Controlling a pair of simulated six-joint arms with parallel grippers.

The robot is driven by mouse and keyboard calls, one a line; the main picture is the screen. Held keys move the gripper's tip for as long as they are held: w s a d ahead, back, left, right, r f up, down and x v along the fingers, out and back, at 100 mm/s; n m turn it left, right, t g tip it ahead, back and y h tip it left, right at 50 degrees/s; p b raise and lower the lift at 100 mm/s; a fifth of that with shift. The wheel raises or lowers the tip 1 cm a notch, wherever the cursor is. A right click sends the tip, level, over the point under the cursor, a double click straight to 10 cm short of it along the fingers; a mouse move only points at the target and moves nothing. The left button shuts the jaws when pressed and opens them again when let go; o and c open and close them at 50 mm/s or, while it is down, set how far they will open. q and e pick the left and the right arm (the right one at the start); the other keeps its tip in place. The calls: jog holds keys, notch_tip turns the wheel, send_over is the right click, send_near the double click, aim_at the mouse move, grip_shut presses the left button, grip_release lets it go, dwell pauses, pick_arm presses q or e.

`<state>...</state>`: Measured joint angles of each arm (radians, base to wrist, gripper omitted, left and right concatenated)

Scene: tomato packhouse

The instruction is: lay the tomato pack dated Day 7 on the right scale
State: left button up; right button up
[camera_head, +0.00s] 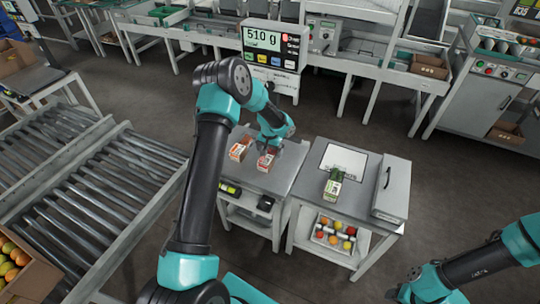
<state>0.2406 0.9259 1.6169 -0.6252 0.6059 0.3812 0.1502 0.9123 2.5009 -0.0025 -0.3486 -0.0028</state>
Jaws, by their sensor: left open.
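Two red-and-white tomato packs lie on the left grey stand (290,165): one pack (239,150) at its left, the other pack (266,161) nearer the middle. A green-and-white pack (334,186) is on the right stand, at the front edge of a white plate (344,160) that may be a scale top. The dates are too small to read. My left gripper (268,149) is open, pointing down at the middle red pack; I cannot tell whether it touches it. My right gripper (398,294) is low at the bottom edge, its fingers unclear.
A display (272,46) reading 510 g stands behind the left stand. A grey box with a handle (391,187) stands at the right stand's right side. A tray of tomatoes (334,234) sits on the shelf below. A roller conveyor (85,190) fills the left.

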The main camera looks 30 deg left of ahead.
pick_arm(q)
notch_tip(320, 180, up, 14)
jog(key=shift+f, duration=0.25)
dwell(0.5)
jog(key=s+d+f+m+h, duration=0.1)
jog(key=s+d+f+h, duration=0.1)
jog(key=s+d+f, duration=0.65)
jog(key=s+d+f+m+h, duration=0.15)
jog(key=s+d+f, duration=0.35)
jog(key=d, duration=0.7)
jog(key=s+a+f+n, duration=0.1)
jog(key=s+f, duration=0.1)
jog(key=s, duration=0.6)
jog(key=s+a+f+n, duration=0.1)
jog(key=s+f+n, duration=0.1)
jog(key=s, duration=0.7)
jog(key=shift+s+f+t, duration=0.15)
jog(key=shift+f+t, duration=0.25)
jog(key=shift+f, duration=0.25)
